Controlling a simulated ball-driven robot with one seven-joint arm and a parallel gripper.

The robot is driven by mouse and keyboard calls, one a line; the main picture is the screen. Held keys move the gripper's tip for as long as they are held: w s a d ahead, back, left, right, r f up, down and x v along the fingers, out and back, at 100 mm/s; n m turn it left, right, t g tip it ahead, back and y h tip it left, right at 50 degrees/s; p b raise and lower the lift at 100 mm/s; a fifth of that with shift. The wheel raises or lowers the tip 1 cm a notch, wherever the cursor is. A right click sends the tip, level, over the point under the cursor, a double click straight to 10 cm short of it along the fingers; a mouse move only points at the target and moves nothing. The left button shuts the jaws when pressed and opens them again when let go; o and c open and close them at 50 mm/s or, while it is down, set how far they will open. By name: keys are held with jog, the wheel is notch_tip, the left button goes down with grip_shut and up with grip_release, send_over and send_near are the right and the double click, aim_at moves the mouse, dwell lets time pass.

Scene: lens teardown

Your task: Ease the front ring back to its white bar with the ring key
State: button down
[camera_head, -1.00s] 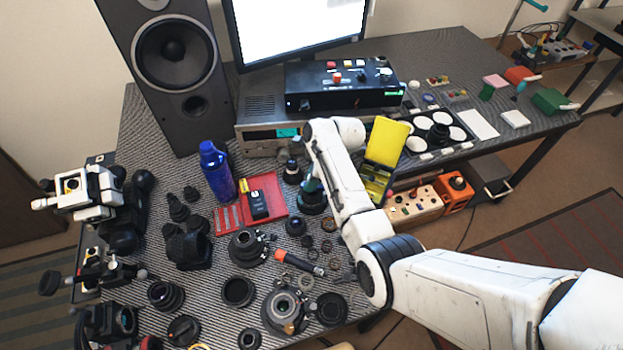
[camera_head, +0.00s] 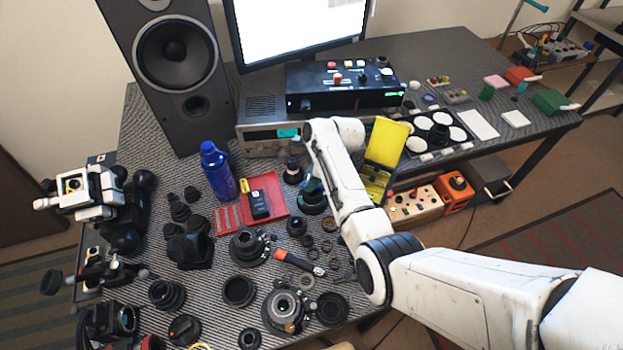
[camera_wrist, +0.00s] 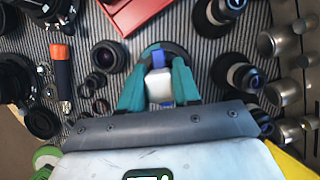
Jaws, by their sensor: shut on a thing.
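My gripper (camera_wrist: 163,62) has teal fingers, shut on a small blue and white piece, which I take to be the ring key (camera_wrist: 160,88). The key stands between the fingers over a dark round lens part (camera_wrist: 176,49), which I take to be the lens with the front ring. In the head view the teal of my gripper (camera_head: 309,187) shows at that black lens (camera_head: 313,204), upright on the grey striped mat. The fingers and key cover much of the ring. I cannot make out the white bar or whether the key touches the ring.
A red tray (camera_head: 277,196) lies left of the lens, with a blue bottle (camera_head: 217,170) beyond it. Loose rings (camera_head: 326,246), an orange-handled tool (camera_head: 297,261) and other lens parts lie nearer. A yellow open case (camera_head: 387,142) stands close to the arm's right.

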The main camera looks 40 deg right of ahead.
jog(key=shift+f+b, duration=0.45)
jog(key=shift+f, duration=0.25)
dwell(0.6)
jog(key=n+g+b, duration=0.1)
jog(key=n, duration=0.2)
jog(key=n+y+b, duration=0.1)
jog(key=n, duration=0.1)
jog(key=shift+f+n+g, duration=0.15)
jog(key=shift+n+g, duration=0.25)
jog(key=shift+r+p, duration=1.55)
jog(key=shift+r, duration=0.15)
jog(key=shift+r, duration=1.45)
